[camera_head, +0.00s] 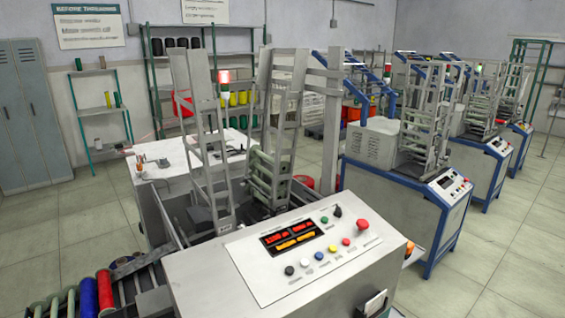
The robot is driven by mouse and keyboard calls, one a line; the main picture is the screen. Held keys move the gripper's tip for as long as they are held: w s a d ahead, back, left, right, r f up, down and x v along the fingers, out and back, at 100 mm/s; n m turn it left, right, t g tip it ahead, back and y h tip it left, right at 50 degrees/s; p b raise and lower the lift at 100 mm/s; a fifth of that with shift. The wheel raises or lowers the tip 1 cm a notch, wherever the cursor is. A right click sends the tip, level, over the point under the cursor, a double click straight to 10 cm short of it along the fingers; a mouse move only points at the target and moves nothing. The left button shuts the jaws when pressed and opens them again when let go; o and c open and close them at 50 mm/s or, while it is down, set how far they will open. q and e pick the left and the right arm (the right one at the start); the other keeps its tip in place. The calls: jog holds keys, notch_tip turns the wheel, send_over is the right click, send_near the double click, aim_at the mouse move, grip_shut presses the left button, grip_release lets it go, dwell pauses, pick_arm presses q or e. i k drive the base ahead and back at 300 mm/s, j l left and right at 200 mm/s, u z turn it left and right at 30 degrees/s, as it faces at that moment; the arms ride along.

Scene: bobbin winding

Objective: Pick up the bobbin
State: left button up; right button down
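Several pale green bare bobbins (262,178) lie stacked one above another in the grey upright rack of the nearest winding machine (200,275). At the bottom left, a blue bobbin (88,297) and a red bobbin (105,291) lie side by side on a conveyor or tray, with pale green bare bobbins (40,308) to their left. Their near ends are cut off by the picture edge. I cannot tell which bobbin the task means. Neither of my grippers shows in the head view.
The machine's control panel (300,262) with buttons and a red emergency knob faces me. A white table (190,160) stands behind it. Blue-framed machines (410,185) stand at the right. Shelves with spools and grey lockers (30,115) line the back. Floor (500,265) at the right front is clear.

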aim_at(104, 274)
jog(key=u, duration=1.25)
jog(key=i+j, duration=0.15)
